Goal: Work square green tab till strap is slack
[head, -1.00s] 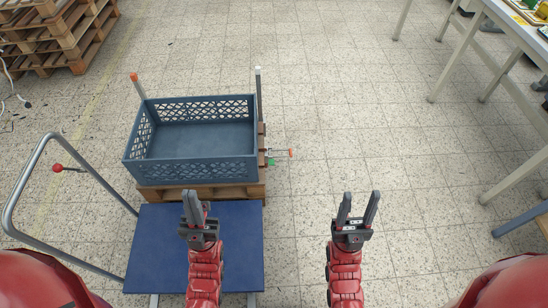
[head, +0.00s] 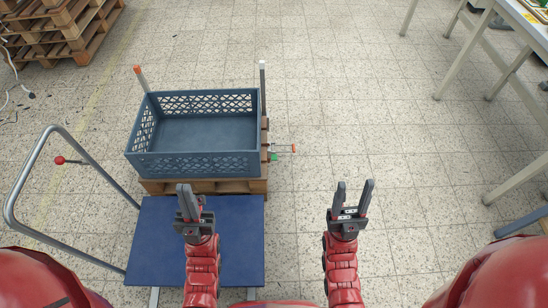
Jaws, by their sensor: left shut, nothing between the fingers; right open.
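A small green tab (head: 274,157) sticks out at the right side of the blue-grey crate (head: 190,163), low down by the pallet. A thin rod with an orange-red end (head: 293,148) juts right just above it. I cannot make out a strap or whether it is slack. My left gripper (head: 190,192) is shut and empty over the blue platform, in front of the crate. My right gripper (head: 353,190) is open and empty over the floor, to the right of and nearer than the green tab. Neither gripper touches the tab.
The crate sits on a wooden pallet (head: 215,186) behind the blue cart platform (head: 225,250). Posts with orange (head: 139,75) and white (head: 263,68) tops stand by it. A cart handle (head: 95,175) rises at left. Stacked pallets (head: 70,35) stand far left, a table (head: 525,25) right. Open floor lies between.

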